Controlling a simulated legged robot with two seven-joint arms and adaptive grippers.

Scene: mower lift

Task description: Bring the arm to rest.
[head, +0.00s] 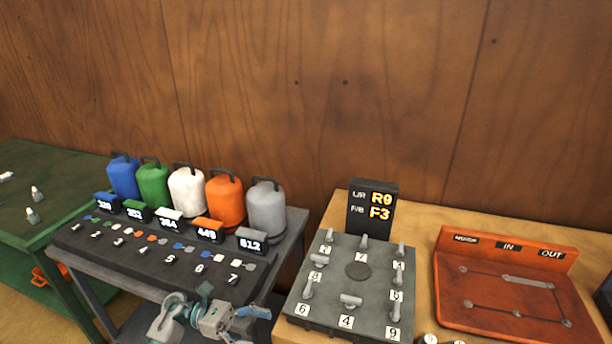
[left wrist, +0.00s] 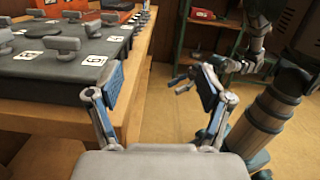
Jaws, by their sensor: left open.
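My left gripper (head: 250,312) shows at the bottom of the head view, in front of the dark cart with the coloured canisters. In the left wrist view its two fingers stand wide apart (left wrist: 160,85), with nothing between them. Floor shows in the gap. What looks like my right gripper (left wrist: 186,80) hangs farther off in the left wrist view, partly hidden behind a left finger. Its jaw state is unclear. No right gripper shows in the head view.
The dark cart (head: 140,262) bears several canisters and number tags. Right of it, a wooden table (head: 425,255) holds a grey knob board (head: 330,272), a display (head: 372,208) and an orange panel (head: 500,290). A green table (head: 60,175) stands left.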

